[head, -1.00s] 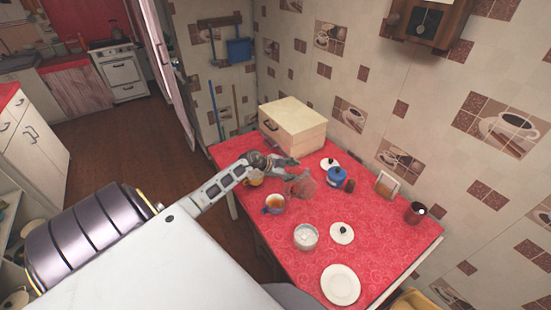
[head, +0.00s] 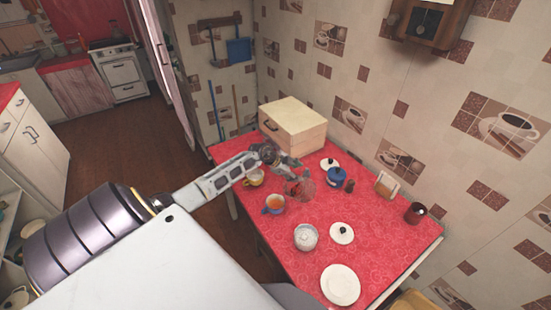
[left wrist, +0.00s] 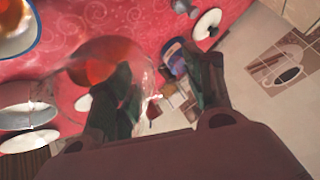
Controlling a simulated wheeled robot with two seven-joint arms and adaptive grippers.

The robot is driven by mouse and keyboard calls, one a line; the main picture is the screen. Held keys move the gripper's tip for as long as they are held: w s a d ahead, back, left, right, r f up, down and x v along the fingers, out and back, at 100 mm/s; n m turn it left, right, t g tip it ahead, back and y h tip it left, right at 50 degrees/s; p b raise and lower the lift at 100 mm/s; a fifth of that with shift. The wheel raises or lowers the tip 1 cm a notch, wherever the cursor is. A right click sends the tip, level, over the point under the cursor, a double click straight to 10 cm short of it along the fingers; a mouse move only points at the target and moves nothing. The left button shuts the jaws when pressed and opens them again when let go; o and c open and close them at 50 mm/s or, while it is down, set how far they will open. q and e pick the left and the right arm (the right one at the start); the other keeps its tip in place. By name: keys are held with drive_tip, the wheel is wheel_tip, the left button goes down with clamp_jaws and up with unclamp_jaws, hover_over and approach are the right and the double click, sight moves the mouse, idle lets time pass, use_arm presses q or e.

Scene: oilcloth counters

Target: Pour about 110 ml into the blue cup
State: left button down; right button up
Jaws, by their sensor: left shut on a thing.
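The blue cup (head: 266,209) stands on the red table with orange-brown tea in it. Its blue rim and tea also show at the top left corner of the left wrist view (left wrist: 36,40). My left gripper (head: 290,166) is shut on a clear glass jug (head: 300,190), just right of and behind the blue cup. In the left wrist view the jug (left wrist: 135,62) is see-through, with red-orange liquid inside; dark fingers (left wrist: 165,95) partly hide it. I see no stream between jug and cup. The jug's exact tilt is hard to tell. My right gripper is not in view.
A yellow cup (head: 254,179) stands behind the blue cup. A blue pot (head: 335,177), a white bowl (head: 305,240), loose lids (head: 342,233), a plate (head: 340,286) and a dark red canister (head: 415,213) stand around. A wooden box (head: 293,125) is at the back.

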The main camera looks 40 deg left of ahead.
sight(302, 173)
use_arm(q)
drive_tip(key=shift+w+d+f+g+y, duration=0.3)
drive_tip(key=shift+w+f+g+y, duration=0.15)
drive_tip(key=shift+w+f+g, duration=0.35)
drive_tip(key=shift+w+d+f+g+y, duration=0.3)
drive_tip(key=shift+w+f+g+y, duration=0.15)
drive_tip(key=shift+w+f+g, duration=0.3)
drive_tip(key=shift+w+d+f+g, duration=0.15)
drive_tip(key=shift+w+f+g, duration=0.1)
drive_tip(key=shift+g, duration=0.2)
drive_tip(key=shift+w+d+f+g+y+b, duration=0.1)
drive_tip(key=shift+w+f+g+y+b, duration=0.15)
drive_tip(key=shift+g+y+b, duration=0.2)
drive_tip(key=shift+w, duration=0.1)
drive_tip(key=f+g+b, duration=0.1)
drive_tip(key=b, duration=0.2)
drive_tip(key=w+g+y+b, duration=0.1)
drive_tip(key=g+b, duration=0.1)
drive_tip(key=b, duration=0.1)
drive_tip(key=shift+w+d+f+y, duration=0.25)
drive_tip(key=shift+d+f, duration=0.1)
drive_tip(key=shift+f, duration=0.05)
idle(0.4)
